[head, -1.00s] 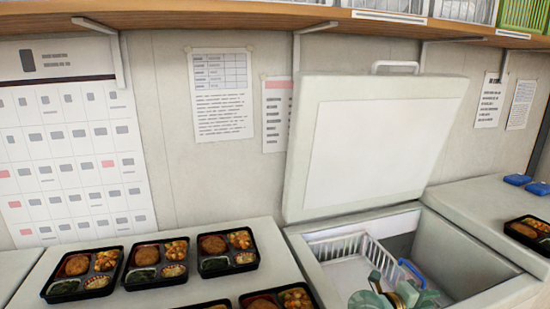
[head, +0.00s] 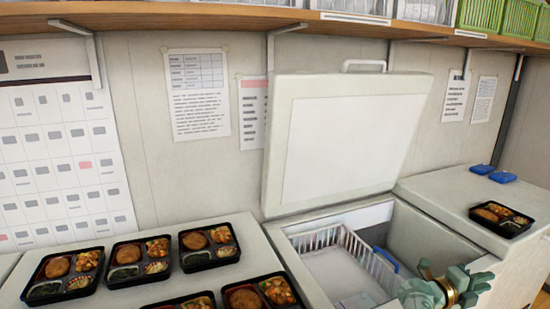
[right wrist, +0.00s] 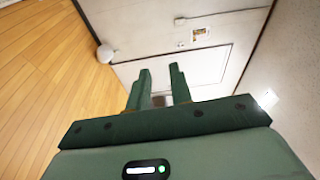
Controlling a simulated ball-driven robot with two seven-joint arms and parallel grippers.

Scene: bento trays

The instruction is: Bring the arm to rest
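My right arm's wrist end (head: 440,288) shows at the lower edge of the head view, in front of the open freezer's right part. In the right wrist view my right gripper (right wrist: 160,72) has its two dark green fingers apart, with nothing between them. It points towards a pale wall and door (right wrist: 185,72), clear of any object. My left gripper is not in view.
The chest freezer (head: 480,272) stands open, its lid (head: 345,150) raised, with a white wire basket (head: 320,238) inside. Several filled bento trays (head: 63,297) cover the left counter. Another tray (head: 512,228) and blue items (head: 492,174) are at right.

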